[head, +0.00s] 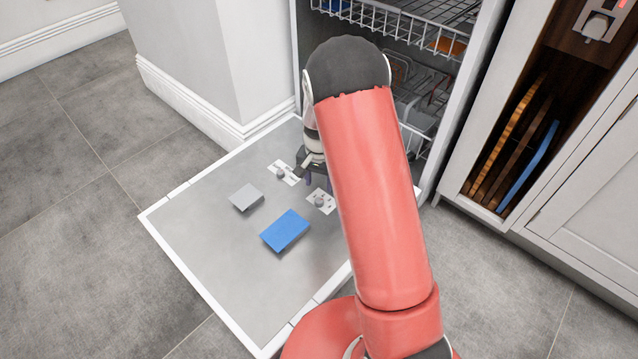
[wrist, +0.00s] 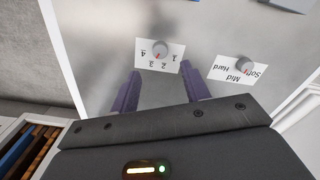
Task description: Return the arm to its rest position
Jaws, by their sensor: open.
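My gripper (head: 312,178) is low over the lowered dishwasher door (head: 215,255), partly hidden by my red arm in the head view. In the wrist view its two purple fingers (wrist: 165,88) are spread with nothing between them. Beyond the fingertips is a grey dial (wrist: 160,52) on a white plate marked 1 to 4. To its right is another dial (wrist: 243,63) on a plate marked Soft, Mid and Hard. The head view also shows two small dials on white plates, one upper left (head: 281,173) and one lower right (head: 320,201), beside my gripper.
A blue lid (head: 285,231) and a smaller grey lid (head: 246,197) are on the door. Wire racks (head: 415,28) stand in the dishwasher behind my arm. Boards (head: 510,140) stand in an open cabinet at right. The floor at left is clear.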

